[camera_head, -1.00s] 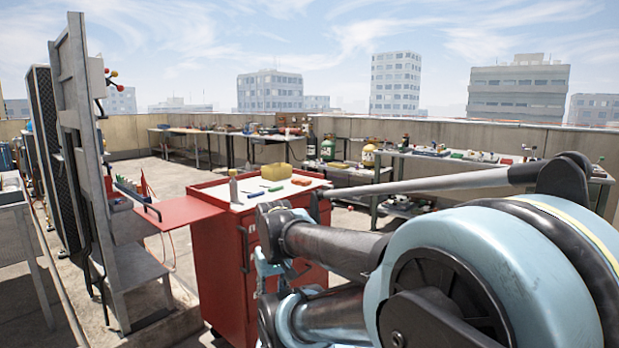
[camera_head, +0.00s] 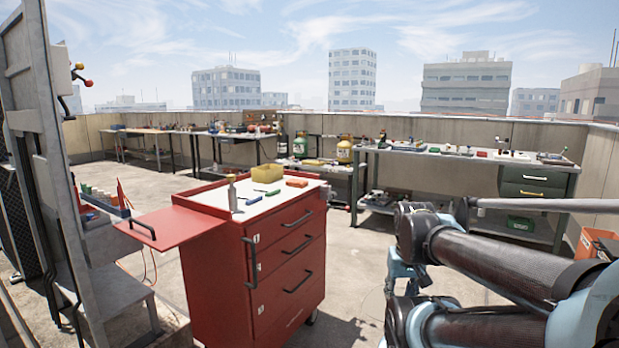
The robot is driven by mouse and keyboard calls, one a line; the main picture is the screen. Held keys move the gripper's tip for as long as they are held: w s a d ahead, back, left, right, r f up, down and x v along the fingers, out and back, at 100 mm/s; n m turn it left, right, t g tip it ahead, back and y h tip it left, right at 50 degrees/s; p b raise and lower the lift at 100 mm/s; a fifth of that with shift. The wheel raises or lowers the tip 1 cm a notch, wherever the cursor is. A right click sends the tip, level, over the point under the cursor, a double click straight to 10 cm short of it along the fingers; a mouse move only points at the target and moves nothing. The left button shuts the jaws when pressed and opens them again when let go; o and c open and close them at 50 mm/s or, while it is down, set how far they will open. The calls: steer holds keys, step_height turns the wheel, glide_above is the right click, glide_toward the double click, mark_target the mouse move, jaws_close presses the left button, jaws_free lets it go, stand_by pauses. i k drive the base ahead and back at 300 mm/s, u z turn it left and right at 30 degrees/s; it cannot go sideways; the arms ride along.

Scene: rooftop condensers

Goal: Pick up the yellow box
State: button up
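The yellow box (camera_head: 267,172) sits on the white top of a red tool cart (camera_head: 262,268), toward its back edge. It looks like a small open-topped bin. A grey bottle (camera_head: 232,193) stands to its left. Green, blue and red-orange small items lie in front and to the right of it. My arm crosses the lower right of the head view, to the right of the cart and apart from it. My gripper's fingertips cannot be made out, so its state is hidden.
The cart's red side shelf (camera_head: 158,228) juts out left. A metal frame (camera_head: 50,150) stands at far left. A grey workbench (camera_head: 460,165) with several items runs along the back wall. An orange bin (camera_head: 598,243) is at the right edge. Concrete floor is open right of the cart.

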mark_target(269, 173)
steer(key=z, duration=1.6)
steer(key=i, duration=1.3)
steer(key=u, duration=3)
steer(key=i, duration=0.65)
steer(key=z, duration=0.05)
